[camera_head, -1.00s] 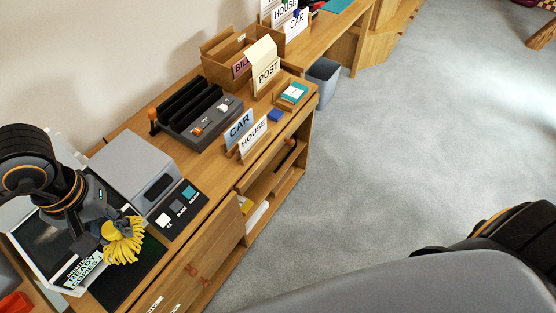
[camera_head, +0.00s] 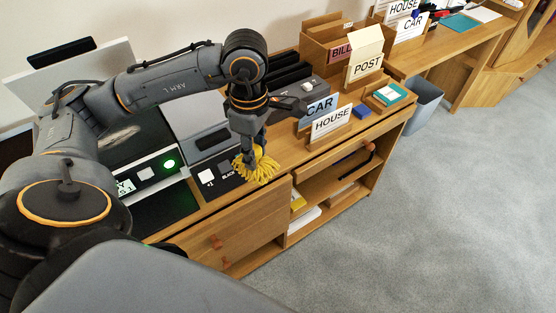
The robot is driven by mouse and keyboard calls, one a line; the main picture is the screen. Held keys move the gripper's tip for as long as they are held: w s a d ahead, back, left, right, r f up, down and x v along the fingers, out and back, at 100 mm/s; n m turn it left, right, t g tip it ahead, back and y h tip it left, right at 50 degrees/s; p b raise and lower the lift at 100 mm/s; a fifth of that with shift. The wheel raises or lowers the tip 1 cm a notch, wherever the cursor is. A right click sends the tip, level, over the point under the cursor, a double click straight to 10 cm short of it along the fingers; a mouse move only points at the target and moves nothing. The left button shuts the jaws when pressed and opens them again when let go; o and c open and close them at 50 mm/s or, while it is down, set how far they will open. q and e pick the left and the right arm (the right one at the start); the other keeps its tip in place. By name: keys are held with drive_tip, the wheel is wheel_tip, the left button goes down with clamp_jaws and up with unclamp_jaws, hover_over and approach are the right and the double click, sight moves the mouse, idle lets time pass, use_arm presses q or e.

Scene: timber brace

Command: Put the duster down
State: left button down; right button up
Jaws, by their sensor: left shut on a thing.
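The yellow duster (camera_head: 257,168) is a fluffy, stringy bundle in the head view, left of centre. My left gripper (camera_head: 250,148) points down and is shut on the duster. The duster is over the front part of the wooden desk top (camera_head: 215,201), beside the dark button panel (camera_head: 219,174) of the grey machine. It appears to be at or just above the desk surface; I cannot tell whether it touches. The arm hides part of the machine. My right gripper is not in view.
CAR and HOUSE cards (camera_head: 332,121) stand right of the duster. A POST holder (camera_head: 365,64), a BILL box (camera_head: 329,45) and a small tray with a teal item (camera_head: 390,94) lie beyond. A grey bin (camera_head: 424,104) stands on the floor past the desk.

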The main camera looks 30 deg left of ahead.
use_arm(q)
drive_tip(key=shift+w+a+f+n, duration=0.2)
drive_tip(key=shift+a+f+n, duration=0.05)
drive_tip(key=shift+f+n, duration=0.1)
drive_tip(key=w+a+f, duration=0.1)
drive_tip(key=w+f, duration=0.2)
drive_tip(key=w, duration=0.1)
drive_tip(key=w+a+f+p, duration=0.1)
drive_tip(key=w+f, duration=0.2)
drive_tip(key=w, duration=0.1)
drive_tip(key=w+f+p, duration=0.1)
drive_tip(key=w+f, duration=0.1)
drive_tip(key=w, duration=0.2)
drive_tip(key=shift+w+a+f, duration=0.3)
drive_tip(key=shift+a+f, duration=0.1)
drive_tip(key=shift+w+f, duration=0.35)
drive_tip(key=shift+f, duration=0.1)
wheel_tip(320, 180, down, 3)
drive_tip(key=shift+a+p, duration=0.1)
drive_tip(key=shift+p, duration=0.3)
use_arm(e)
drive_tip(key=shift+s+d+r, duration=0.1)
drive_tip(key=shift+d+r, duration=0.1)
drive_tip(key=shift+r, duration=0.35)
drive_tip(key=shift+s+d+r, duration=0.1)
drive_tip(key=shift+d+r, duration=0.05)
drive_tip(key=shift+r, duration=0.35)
